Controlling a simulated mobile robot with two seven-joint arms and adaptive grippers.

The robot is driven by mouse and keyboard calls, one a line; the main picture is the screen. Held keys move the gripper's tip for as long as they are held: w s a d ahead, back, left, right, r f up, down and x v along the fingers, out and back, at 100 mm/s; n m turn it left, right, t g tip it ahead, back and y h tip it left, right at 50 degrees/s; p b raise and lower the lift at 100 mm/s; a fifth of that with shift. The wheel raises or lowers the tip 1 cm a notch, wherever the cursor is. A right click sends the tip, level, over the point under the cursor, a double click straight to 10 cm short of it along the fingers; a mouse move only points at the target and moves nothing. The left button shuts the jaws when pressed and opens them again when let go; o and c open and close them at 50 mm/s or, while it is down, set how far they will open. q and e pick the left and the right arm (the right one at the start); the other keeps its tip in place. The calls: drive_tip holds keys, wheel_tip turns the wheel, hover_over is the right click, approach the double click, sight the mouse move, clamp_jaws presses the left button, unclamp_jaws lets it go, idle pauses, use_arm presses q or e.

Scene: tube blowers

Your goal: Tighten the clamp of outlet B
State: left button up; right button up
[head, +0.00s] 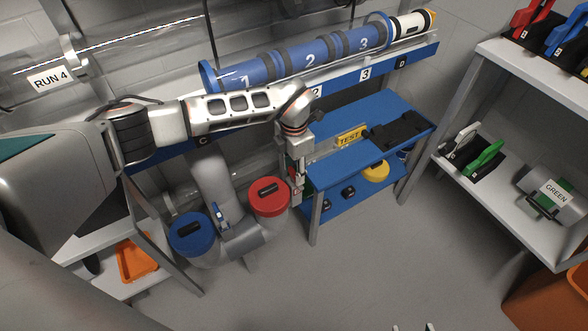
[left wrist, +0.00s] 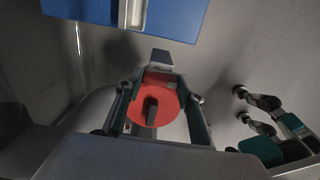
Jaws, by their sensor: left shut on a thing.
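A grey forked pipe carries a blue cap (head: 190,234) and a red cap (head: 269,197), each with a black grip. No outlet letter is readable on them. A small blue lever (head: 220,214) sits on the fork. My left gripper (head: 297,187) is just right of the red cap, pointing down. In the left wrist view the red cap (left wrist: 165,107) shows between its fingers, with a small grey block (left wrist: 161,57) beyond. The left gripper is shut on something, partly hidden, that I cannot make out. My right gripper (head: 412,327) is empty, its fingertips apart at the bottom edge.
A clear tube with blue numbered sections (head: 310,57) runs above. White shelves (head: 490,175) stand at the right. The floor in front is clear.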

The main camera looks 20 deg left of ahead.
use_arm(q)
drive_tip(key=shift+m, duration=0.3)
use_arm(e)
drive_tip(key=shift+d, duration=0.15)
use_arm(q)
drive_tip(key=shift+r+m+p, duration=0.1)
drive_tip(key=shift+m+p, duration=0.2)
drive_tip(key=shift+m, duration=1)
drive_tip(key=m+p, duration=0.1)
drive_tip(key=m, duration=0.1)
drive_tip(key=shift+m, duration=0.4)
drive_tip(key=m, duration=0.2)
drive_tip(key=shift+m, duration=0.3)
drive_tip(key=shift+f+m, duration=0.2)
drive_tip(key=shift+m, duration=0.7)
drive_tip(key=m, duration=0.4)
drive_tip(key=shift+s+f+m, duration=0.1)
drive_tip(key=shift+m, duration=1.6)
use_arm(e)
drive_tip(key=shift+s+d+f, duration=0.15)
drive_tip(key=shift+s+d, duration=0.05)
drive_tip(key=shift+d, duration=0.25)
